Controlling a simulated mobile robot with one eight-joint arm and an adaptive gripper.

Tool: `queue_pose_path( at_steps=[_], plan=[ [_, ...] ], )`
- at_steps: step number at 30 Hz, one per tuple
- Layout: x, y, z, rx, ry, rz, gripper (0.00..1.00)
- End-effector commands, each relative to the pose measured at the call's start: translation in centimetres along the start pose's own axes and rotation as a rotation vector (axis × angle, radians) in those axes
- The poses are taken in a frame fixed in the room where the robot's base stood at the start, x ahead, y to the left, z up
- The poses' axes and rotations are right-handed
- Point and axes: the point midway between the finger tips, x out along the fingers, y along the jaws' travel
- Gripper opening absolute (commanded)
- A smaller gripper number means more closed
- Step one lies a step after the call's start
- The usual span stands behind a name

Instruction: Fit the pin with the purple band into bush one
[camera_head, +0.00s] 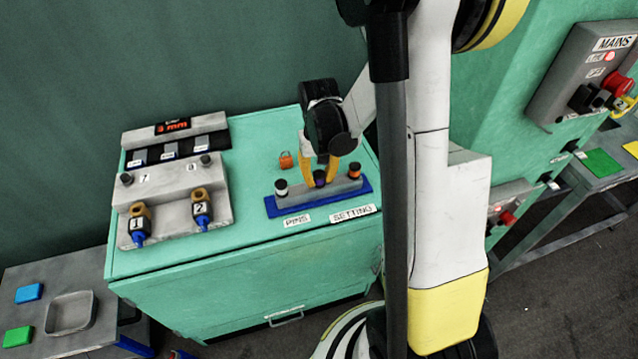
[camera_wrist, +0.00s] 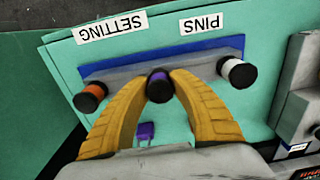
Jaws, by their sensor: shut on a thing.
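The pin with the purple band (camera_head: 319,178) stands upright in the middle of the grey pin rack, between the white-banded pin (camera_head: 281,188) and the orange-banded pin (camera_head: 354,170). My gripper (camera_head: 320,173) is shut on the purple-banded pin from above, with its yellow fingers on either side. In the wrist view the purple pin (camera_wrist: 159,86) sits between the fingertips (camera_wrist: 160,82). I cannot tell whether it is lifted from its seat. Bush one (camera_head: 139,222), a brass bush with a blue lower part and a "1" label, is at the left front of the grey fixture (camera_head: 180,230).
Bush two (camera_head: 201,210) is just right of bush one. A display reading "3 mm" (camera_head: 173,127) stands behind the fixture. The green top between fixture and rack (camera_head: 249,215) is clear.

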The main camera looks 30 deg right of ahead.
Motion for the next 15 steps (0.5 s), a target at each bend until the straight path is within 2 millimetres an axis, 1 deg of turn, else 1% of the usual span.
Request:
queue_pose_path(
  at_steps=[15],
  plan=[
    [-1.6,0.0,0.0,0.0,0.0,0.0,0.0]
  ],
)
